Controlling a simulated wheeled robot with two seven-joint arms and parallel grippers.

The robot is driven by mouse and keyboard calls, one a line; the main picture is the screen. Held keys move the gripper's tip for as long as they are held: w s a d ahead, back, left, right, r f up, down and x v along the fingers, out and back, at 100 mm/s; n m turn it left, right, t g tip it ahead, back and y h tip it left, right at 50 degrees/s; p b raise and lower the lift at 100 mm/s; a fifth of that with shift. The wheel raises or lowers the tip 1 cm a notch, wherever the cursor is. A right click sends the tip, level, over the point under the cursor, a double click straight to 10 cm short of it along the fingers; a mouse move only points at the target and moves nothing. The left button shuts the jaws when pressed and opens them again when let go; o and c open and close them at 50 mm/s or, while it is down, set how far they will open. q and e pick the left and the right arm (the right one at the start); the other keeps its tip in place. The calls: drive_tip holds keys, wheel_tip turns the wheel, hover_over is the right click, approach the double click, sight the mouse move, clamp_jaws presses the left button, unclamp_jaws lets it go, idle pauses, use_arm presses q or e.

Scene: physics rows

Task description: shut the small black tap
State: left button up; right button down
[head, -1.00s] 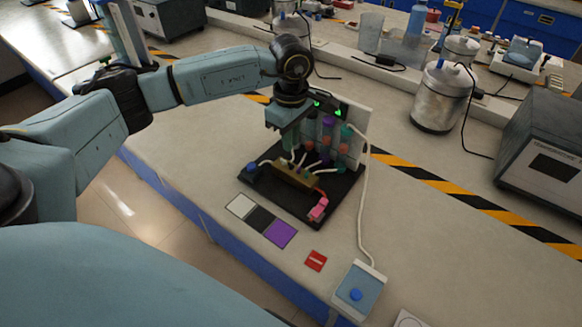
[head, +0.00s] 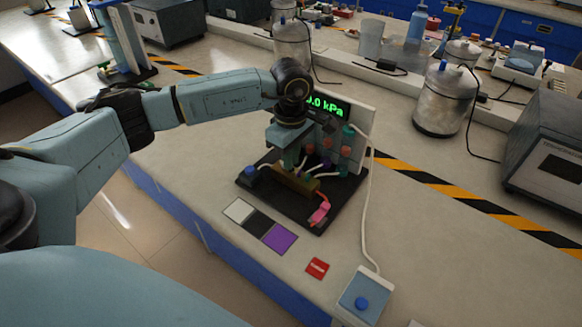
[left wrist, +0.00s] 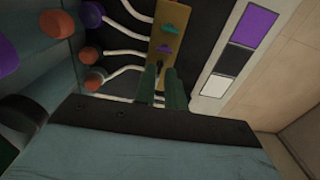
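The brass manifold (head: 297,184) stands on a black base board (head: 290,207) in the head view, with pale tubes running from it. In the left wrist view the manifold (left wrist: 166,22) carries a teal tap (left wrist: 168,30), a purple tap (left wrist: 163,49) and, nearest my fingers, a small dark tap (left wrist: 158,67) that looks black. My left gripper (head: 290,168) points down over the manifold's left end. In the left wrist view its green fingers (left wrist: 160,80) stand apart, tips close to the dark tap; contact cannot be told. My right gripper is not in view.
A green display (head: 327,106) reading kPa, partly hidden by my arm, stands behind. Coloured caps and a pink clip (head: 320,213) are close by. White, black and purple squares (head: 279,238), a red label (head: 317,268) and a blue-button box (head: 361,302) lie in front.

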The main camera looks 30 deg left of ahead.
use_arm(q)
drive_tip(key=shift+f+b, duration=0.4)
drive_tip(key=shift+f, duration=0.2)
drive_tip(key=shift+f+b, duration=0.4)
drive_tip(key=shift+f, duration=0.1)
drive_tip(key=shift+r, duration=0.35)
clamp_jaws()
